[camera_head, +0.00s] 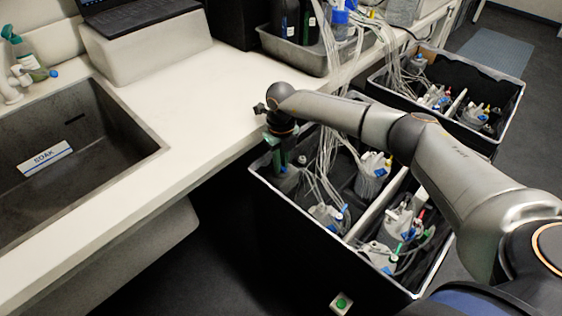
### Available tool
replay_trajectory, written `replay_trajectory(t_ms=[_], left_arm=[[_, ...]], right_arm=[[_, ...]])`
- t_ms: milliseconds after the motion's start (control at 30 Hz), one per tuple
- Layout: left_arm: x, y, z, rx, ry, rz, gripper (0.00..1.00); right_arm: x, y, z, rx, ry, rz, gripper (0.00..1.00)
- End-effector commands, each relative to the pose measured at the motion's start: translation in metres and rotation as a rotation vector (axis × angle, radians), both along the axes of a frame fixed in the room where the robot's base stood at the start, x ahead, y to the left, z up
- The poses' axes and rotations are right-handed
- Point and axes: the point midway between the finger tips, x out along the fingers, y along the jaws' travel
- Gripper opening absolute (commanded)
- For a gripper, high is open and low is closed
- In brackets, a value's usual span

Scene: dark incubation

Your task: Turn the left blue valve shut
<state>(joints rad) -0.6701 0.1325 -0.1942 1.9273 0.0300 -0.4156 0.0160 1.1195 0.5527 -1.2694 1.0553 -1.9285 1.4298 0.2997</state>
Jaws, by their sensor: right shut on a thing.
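My right arm reaches in from the right, and its gripper (282,163) points down into the far left corner of the near black box (290,235). The gripper is at the cap of a grey vessel (287,179) there and is shut on the left blue valve. The gripper hides most of that valve, so how far it is turned cannot be told. Other vessels with tubes and small coloured valves stand in the same box, one with a blue valve (388,270) near the front. My left gripper is not in view.
A white bench (225,85) with a sink (60,150) labelled SOAK runs along the left. A grey tray (290,50) with bottles stands on it, above the box. Many tubes hang into the box beside my gripper. A second black box (495,105) stands behind.

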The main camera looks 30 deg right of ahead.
Motion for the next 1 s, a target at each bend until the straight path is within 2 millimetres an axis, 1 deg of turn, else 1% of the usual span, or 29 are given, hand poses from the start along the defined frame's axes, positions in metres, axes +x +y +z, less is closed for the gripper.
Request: replay_trajectory(t_ms=[167,367,600,1000], left_arm=[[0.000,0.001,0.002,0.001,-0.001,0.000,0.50],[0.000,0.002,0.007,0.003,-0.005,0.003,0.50],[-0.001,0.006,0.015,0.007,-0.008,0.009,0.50],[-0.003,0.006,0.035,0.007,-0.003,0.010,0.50]], right_arm=[[0.000,0.000,0.001,0.000,-0.001,-0.033,0.00],[0.001,0.000,0.002,0.000,-0.001,-0.129,0.00],[0.001,0.000,0.003,-0.001,-0.001,-0.339,0.00],[0.001,0.000,0.004,0.000,-0.002,-0.719,0.00]])
